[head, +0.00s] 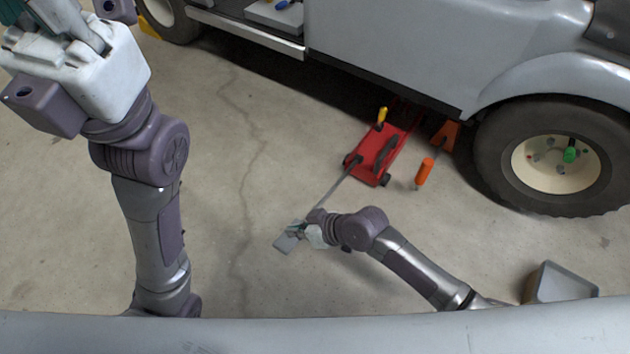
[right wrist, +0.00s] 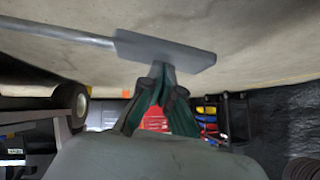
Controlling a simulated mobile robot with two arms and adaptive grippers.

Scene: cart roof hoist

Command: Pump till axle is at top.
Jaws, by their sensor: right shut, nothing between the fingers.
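The red floor jack (head: 372,146) stands beside the grey vehicle, and a long thin bar (head: 339,186) runs from it to a flat grey pedal (head: 287,243). My right gripper (head: 294,231) is at the pedal. In the right wrist view its fingertips (right wrist: 162,72) are shut together at the edge of the pedal (right wrist: 170,50), with nothing between them. I cannot tell whether they press on it. My left gripper (head: 18,28) is at the top left, partly cut off, so its jaws are unclear. The axle is hidden under the vehicle.
The vehicle's large wheel (head: 553,158) is right of the jack. An orange stand (head: 446,136) and an orange-handled item (head: 424,172) are between them. A grey bin (head: 560,283) sits at the lower right. The concrete floor left of the jack is clear.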

